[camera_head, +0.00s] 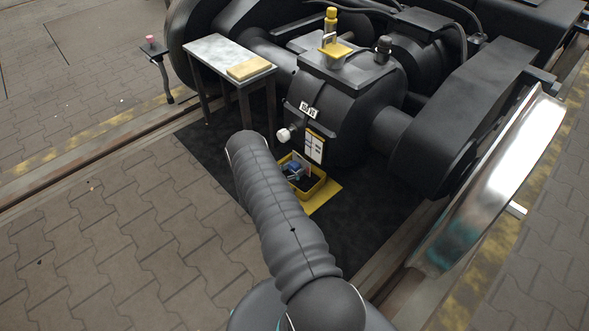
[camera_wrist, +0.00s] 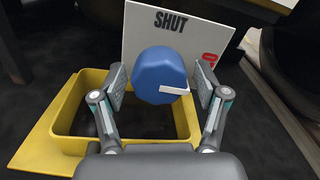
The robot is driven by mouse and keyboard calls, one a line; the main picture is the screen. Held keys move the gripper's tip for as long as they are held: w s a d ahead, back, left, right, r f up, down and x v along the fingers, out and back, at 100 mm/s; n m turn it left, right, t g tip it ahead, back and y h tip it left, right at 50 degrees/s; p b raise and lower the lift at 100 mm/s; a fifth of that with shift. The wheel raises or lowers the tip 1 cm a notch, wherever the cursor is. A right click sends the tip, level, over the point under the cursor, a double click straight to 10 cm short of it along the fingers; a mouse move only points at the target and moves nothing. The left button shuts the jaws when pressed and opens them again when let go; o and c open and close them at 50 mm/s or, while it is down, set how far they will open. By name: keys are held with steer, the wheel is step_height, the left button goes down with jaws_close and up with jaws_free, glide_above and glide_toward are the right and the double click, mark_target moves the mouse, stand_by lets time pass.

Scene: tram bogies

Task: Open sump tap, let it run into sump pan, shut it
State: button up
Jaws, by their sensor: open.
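The sump tap is a blue many-sided knob (camera_wrist: 158,72) with a white pointer (camera_wrist: 175,91) directed to the right. Behind it is a pale plate (camera_wrist: 135,35) marked SHUT at the top, with partly hidden red lettering at its right. My gripper (camera_wrist: 160,82) is open, with one finger either side of the knob; whether the pads touch it I cannot tell. The yellow sump pan (camera_wrist: 65,108) stands below and behind the knob, its inside dark. In the head view the pan (camera_head: 318,186) sits under the gearbox, with something blue above it; my arm partly covers this area.
The dark gearbox (camera_head: 345,105) carries a white knob (camera_head: 283,135) and a label plate (camera_head: 315,147) near the pan. A small table (camera_head: 215,50) with a yellow block (camera_head: 251,68) stands to the left. A shiny wheel (camera_head: 490,185) is on the right.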

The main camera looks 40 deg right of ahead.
steer(key=c, duration=1.2)
steer(key=shift+o, duration=0.2)
steer(key=shift+f+n+b, duration=0.1)
steer(key=shift+n+b, duration=0.3)
steer(key=shift+b, duration=0.15)
steer(key=shift+n+b, duration=1)
steer(key=shift+b, duration=0.05)
steer(key=n+b, duration=0.3)
steer(key=n, duration=0.2)
steer(key=shift+s, duration=0.15)
steer(key=n, duration=0.1)
steer(key=n+b, duration=0.1)
steer(key=n, duration=0.3)
steer(key=shift+r+b, duration=0.3)
steer(key=shift+b, duration=0.1)
steer(key=n, duration=0.4)
steer(key=shift+r+n, duration=0.2)
steer(key=shift+n, duration=0.2)
